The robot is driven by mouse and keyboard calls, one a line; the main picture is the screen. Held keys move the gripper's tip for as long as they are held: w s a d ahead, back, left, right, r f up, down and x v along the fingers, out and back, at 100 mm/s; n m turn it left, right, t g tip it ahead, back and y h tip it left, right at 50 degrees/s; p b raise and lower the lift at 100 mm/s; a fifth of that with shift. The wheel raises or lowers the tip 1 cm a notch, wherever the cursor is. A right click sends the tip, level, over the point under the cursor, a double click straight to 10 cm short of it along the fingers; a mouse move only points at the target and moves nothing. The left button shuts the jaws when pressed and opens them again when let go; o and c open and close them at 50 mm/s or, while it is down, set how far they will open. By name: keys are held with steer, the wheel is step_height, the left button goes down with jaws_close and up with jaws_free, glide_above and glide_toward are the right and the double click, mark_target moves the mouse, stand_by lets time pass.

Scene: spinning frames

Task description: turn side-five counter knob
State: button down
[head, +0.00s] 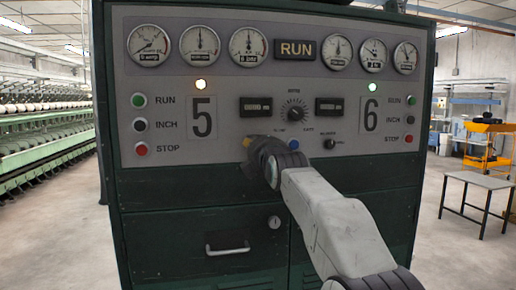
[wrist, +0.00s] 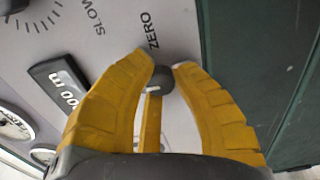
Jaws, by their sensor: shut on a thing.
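The green control cabinet has a grey panel (head: 225,75) with a large 5 at left and a large 6 at right. The side-five counter (head: 256,107) is a dark window left of the central dial; it also shows in the wrist view (wrist: 60,88). The side-five counter knob (wrist: 162,80) is a small dark grey knob with a white mark, beside the word ZERO. My gripper (wrist: 163,70) is shut on it, one yellow finger on each side. In the head view my gripper (head: 256,152) lies against the panel below the counter and hides the knob.
The central dial (head: 294,112) is above and right of my gripper. A similar small knob (head: 329,143) is to its right. Run, inch and stop buttons (head: 140,125) line the left side. A drawer handle (head: 228,249) projects below. A small table (head: 478,181) stands at right.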

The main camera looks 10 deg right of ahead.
steer(key=shift+a+r, duration=0.15)
steer(key=c, duration=1.3)
jaws_free()
steer(key=shift+a, duration=0.1)
steer(key=shift+o, duration=1.3)
steer(key=shift+f, duration=0.2)
steer(key=s, duration=1.2)
